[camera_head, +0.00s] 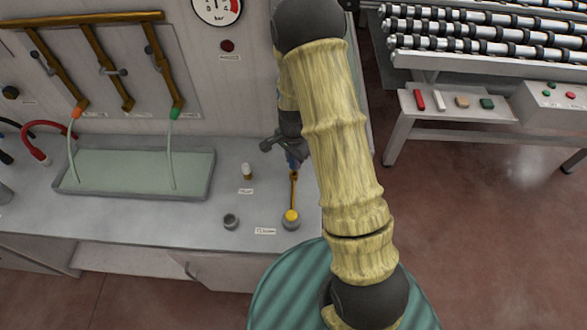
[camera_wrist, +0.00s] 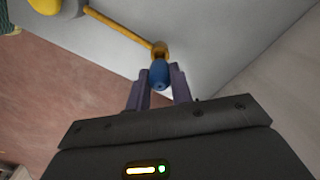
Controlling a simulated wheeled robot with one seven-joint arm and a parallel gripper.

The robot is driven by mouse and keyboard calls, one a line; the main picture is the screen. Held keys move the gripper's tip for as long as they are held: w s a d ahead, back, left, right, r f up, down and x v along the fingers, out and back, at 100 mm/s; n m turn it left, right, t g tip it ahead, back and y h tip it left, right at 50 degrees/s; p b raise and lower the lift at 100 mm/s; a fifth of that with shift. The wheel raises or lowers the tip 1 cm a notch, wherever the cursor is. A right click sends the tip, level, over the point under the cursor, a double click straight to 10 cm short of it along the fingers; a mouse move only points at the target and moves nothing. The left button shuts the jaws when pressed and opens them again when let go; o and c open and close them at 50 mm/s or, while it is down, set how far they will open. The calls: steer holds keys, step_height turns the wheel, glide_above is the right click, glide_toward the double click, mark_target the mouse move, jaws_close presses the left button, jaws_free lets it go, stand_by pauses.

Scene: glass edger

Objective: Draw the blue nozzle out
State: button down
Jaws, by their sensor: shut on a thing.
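The blue nozzle (camera_wrist: 159,74) is between the two fingers of my gripper (camera_wrist: 160,88) in the wrist view. My gripper is shut on it. The nozzle's upper end in that view meets the brass end (camera_wrist: 159,49) of a thin brass pipe (camera_wrist: 118,28); I cannot tell how deep it sits. In the head view the blue nozzle (camera_head: 292,161) shows small below my gripper (camera_head: 288,150), partly hidden by it. The brass pipe (camera_head: 293,188) there runs from the nozzle to a yellow-topped fitting (camera_head: 291,216) on the grey bench.
My arm covers the bench's right end. A grey cup (camera_head: 230,221) and a small white-topped piece (camera_head: 247,171) stand nearby. A shallow water tray (camera_head: 135,173) lies left, under brass pipes with an orange nozzle (camera_head: 76,112) and a green nozzle (camera_head: 175,113).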

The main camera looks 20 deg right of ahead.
steer(key=shift+r+p, duration=0.3)
steer(key=shift+r, duration=0.2)
steer(key=shift+r+p, duration=1.6)
steer(key=shift+r, duration=0.45)
